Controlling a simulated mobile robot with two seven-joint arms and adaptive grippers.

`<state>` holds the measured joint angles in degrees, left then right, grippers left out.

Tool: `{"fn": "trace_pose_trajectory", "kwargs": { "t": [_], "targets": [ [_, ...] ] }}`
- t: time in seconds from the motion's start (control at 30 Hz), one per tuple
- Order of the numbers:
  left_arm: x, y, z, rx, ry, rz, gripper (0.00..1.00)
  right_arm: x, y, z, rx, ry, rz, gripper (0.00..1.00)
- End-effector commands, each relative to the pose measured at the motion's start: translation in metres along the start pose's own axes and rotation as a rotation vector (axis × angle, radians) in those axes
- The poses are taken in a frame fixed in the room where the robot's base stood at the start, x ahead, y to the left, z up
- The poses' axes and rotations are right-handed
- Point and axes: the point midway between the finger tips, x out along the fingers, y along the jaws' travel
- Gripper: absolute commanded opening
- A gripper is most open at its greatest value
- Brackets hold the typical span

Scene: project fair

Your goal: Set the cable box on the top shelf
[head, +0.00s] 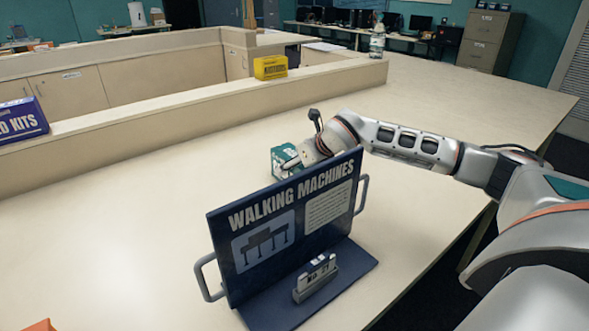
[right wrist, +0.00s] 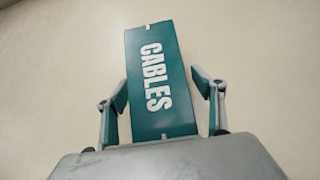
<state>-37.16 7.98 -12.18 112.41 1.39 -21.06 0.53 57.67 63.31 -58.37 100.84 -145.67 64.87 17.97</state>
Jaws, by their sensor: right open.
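The cable box (head: 284,160) is teal and stands on the counter behind the sign board in the head view. In the right wrist view the cable box (right wrist: 160,80) shows a teal face with white "CABLES" lettering. My right gripper (head: 296,160) is at the box; its fingers are partly hidden in the head view. In the right wrist view my right gripper (right wrist: 162,98) is open, with one finger on each side of the box's near end. Small gaps seem to show beside the box. A raised ledge (head: 150,125) runs behind the counter. My left gripper is not in view.
A dark blue "Walking Machines" board (head: 290,225) with side handles stands in front of the cable box. The ledge bears a yellow box (head: 270,67), a purple kits box (head: 20,120) and a bottle (head: 377,42).

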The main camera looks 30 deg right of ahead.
Motion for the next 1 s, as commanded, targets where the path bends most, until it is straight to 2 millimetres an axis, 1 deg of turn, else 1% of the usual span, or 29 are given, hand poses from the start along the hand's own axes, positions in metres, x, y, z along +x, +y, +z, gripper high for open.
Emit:
{"fn": "trace_pose_trajectory", "kwargs": {
  "t": [0.2, 0.27, 0.3, 0.37, 0.4, 0.77, 0.87, 1.0],
  "targets": [
    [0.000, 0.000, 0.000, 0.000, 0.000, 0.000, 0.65, 0.001, 0.000, 0.000, -0.001, 0.000, 0.000, 0.68],
    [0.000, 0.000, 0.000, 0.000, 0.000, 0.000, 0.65, 0.001, 0.000, 0.000, -0.001, 0.000, 0.000, 0.52],
    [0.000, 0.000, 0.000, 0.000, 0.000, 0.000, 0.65, 0.001, 0.000, 0.000, -0.001, 0.000, 0.000, 0.42],
    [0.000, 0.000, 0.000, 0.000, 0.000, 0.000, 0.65, 0.001, 0.000, 0.000, 0.000, 0.000, 0.000, 0.27],
    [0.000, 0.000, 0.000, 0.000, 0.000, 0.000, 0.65, 0.001, 0.000, 0.000, 0.000, 0.000, 0.000, 0.17],
    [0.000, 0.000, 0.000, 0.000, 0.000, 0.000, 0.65, -0.002, 0.000, 0.003, -0.001, -0.003, 0.000, 0.16],
    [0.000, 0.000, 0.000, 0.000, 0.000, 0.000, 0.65, -0.006, 0.000, 0.008, 0.000, -0.005, 0.000, 0.16],
    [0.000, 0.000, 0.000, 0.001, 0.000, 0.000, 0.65, -0.018, 0.000, 0.020, 0.000, -0.007, 0.001, 0.16]
  ]
}}
